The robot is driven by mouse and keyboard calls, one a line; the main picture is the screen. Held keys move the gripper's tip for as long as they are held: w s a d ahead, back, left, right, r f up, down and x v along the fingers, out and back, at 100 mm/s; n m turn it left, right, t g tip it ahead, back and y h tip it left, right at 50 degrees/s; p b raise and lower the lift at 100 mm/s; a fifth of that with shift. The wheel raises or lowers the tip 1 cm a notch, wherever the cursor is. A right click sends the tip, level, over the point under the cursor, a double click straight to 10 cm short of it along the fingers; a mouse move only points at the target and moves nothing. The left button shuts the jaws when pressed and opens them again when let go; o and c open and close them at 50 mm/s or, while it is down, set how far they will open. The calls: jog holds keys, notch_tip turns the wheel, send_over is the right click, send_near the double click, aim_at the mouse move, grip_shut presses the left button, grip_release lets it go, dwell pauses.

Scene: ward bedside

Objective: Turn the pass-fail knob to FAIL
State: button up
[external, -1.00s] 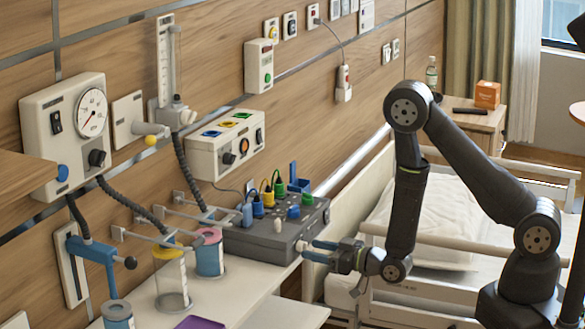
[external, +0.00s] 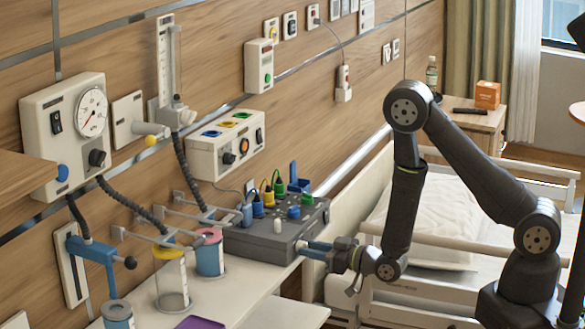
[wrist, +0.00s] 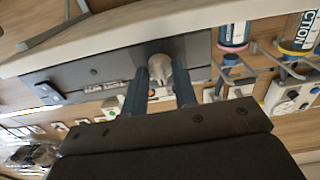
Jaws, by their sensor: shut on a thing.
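A dark grey box (external: 262,243) stands on the white shelf below the wall panels, with coloured plugs and small knobs on top. In the wrist view, a pale rounded knob (wrist: 160,68) sticks out of the box's front face (wrist: 100,72). My gripper (external: 308,250) is at the right end of that front face. In the wrist view my gripper (wrist: 160,85) has one dark finger on each side of the knob and is shut on it. Small pale lettering on the face beside the knob is too blurred to read. The knob's pointer direction cannot be told.
Clear canisters (external: 171,284) with yellow and pink lids stand left of the box. A purple tray (external: 200,323) lies on the shelf near the front. The bed (external: 440,225) is behind and right of my gripper. Wall hoses and brackets hang above the canisters.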

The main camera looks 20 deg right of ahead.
jog(key=shift+n, duration=3.6)
jog(key=o, duration=1)
jog(key=shift+d, duration=0.1)
jog(key=v, duration=1.7)
jog(key=shift+s+d+r, duration=0.1)
jog(key=shift+s, duration=0.05)
